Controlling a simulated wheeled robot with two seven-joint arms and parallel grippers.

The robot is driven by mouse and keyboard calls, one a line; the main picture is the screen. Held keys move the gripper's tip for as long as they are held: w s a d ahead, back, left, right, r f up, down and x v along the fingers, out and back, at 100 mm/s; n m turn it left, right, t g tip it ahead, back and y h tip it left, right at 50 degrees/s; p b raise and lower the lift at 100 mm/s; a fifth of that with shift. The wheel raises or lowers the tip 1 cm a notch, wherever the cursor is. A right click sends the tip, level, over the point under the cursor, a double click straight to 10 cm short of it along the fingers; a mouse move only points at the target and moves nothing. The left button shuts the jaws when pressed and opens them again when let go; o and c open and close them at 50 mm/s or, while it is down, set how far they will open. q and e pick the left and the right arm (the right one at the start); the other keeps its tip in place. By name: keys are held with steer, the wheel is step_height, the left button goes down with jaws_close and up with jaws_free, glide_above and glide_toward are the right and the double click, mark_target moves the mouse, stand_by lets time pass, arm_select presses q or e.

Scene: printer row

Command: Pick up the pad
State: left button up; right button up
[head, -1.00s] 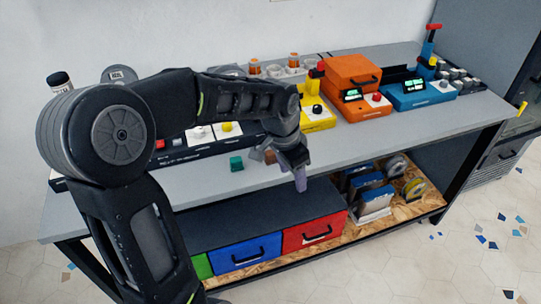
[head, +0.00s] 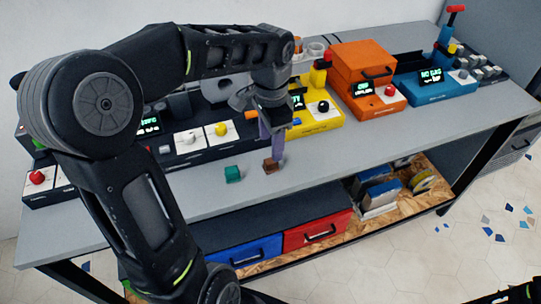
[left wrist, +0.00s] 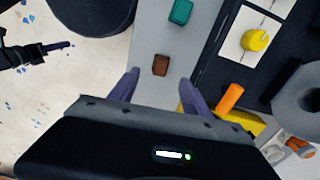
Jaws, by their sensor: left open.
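Two small blocks lie on the grey bench top, and I cannot tell for sure which is the pad. The brown block (head: 269,167) is right by the fingertips of my left gripper (head: 272,150). In the left wrist view the brown block (left wrist: 161,65) lies just beyond the gap between the two spread fingers (left wrist: 160,84). My left gripper is open and empty, pointing down. The teal block (head: 232,174) lies left of the brown one; it also shows in the left wrist view (left wrist: 180,12). A dark part of what looks like my right gripper (left wrist: 52,48) shows at the left edge there.
Behind the blocks stand a dark device with knobs (head: 190,142), a yellow device (head: 318,118), an orange device (head: 375,105) and a blue device (head: 435,90). Blue (head: 245,250) and red (head: 318,232) drawers sit below. The bench's front right top is clear.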

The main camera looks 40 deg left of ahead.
mark_target(271, 161)
arm_select(q)
steer(key=shift+s+d, duration=0.1)
steer(key=shift+s, duration=0.05)
steer(key=shift+f, duration=1.3)
steer(key=shift+w+f+p, duration=0.2)
steer(key=shift+f+p, duration=0.2)
steer(key=shift+f, duration=2.2)
jaws_close()
